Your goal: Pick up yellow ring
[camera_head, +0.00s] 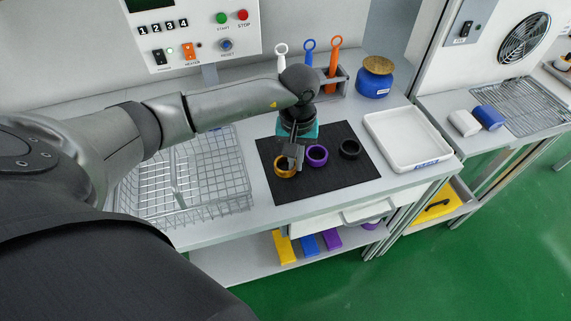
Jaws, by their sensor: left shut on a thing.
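The yellow ring (284,169) stands on the black mat (306,191), at the mat's left part. My left gripper (294,163) points down at the ring's right side and is shut on it. The ring looks to be at mat level; I cannot tell whether it touches the mat. The fingers hide part of the ring's right rim. A purple ring (317,155) is just right of the gripper, and a black ring (349,149) is farther right on the mat. My right gripper is not in view.
A wire basket (243,170) stands left of the mat and an empty white tray (403,160) right of it. Behind are a rack with wrenches (333,62) and a blue jar (374,83). A control panel (191,30) rises at the back.

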